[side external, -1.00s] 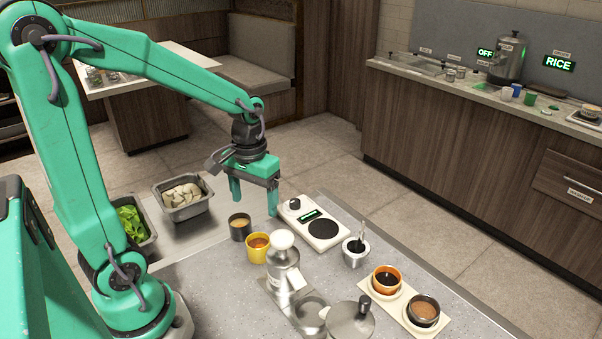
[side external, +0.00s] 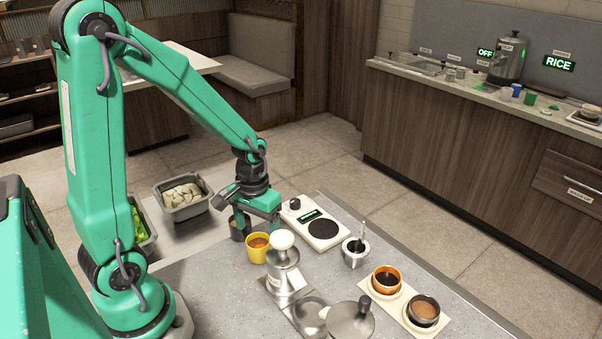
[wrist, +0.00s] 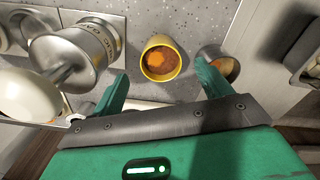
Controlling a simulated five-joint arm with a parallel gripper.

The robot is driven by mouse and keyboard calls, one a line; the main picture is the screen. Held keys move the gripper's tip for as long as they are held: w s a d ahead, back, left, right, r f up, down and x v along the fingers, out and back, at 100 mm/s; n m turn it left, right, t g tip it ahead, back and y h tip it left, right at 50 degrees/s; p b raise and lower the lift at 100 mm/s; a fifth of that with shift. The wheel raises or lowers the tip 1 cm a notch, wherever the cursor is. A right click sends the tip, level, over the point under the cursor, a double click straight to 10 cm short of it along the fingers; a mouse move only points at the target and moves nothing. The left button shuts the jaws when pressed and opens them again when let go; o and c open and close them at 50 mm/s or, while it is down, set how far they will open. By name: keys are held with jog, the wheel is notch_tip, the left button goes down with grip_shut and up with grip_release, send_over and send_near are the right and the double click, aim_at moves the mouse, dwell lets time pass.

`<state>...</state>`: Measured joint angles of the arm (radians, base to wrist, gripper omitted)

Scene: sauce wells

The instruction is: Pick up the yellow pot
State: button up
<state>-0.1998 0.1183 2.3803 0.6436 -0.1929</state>
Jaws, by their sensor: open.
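The yellow pot (side external: 257,254) stands upright on the counter and holds orange-brown sauce. In the wrist view, the yellow pot (wrist: 160,60) lies between and just beyond the fingertips. My gripper (side external: 259,226) is open and empty, low above and behind the pot in the side view. In the wrist view, my gripper (wrist: 162,76) has its fingers spread to either side of the pot, with a gap on both sides. I cannot tell whether the fingertips are down to the pot's rim height.
A dark pot (side external: 238,233) with tan sauce stands close beside it, partly hidden by one finger; the wrist view shows it behind the right finger. A metal dispenser (side external: 283,270) stands on the other side. A white scale (side external: 318,230) and a metal cup (side external: 354,256) are to the right.

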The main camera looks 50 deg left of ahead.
aim_at(258, 242)
jog(key=shift+f, duration=2.6)
jog(key=shift+c, duration=0.3)
jog(key=c, duration=1.1)
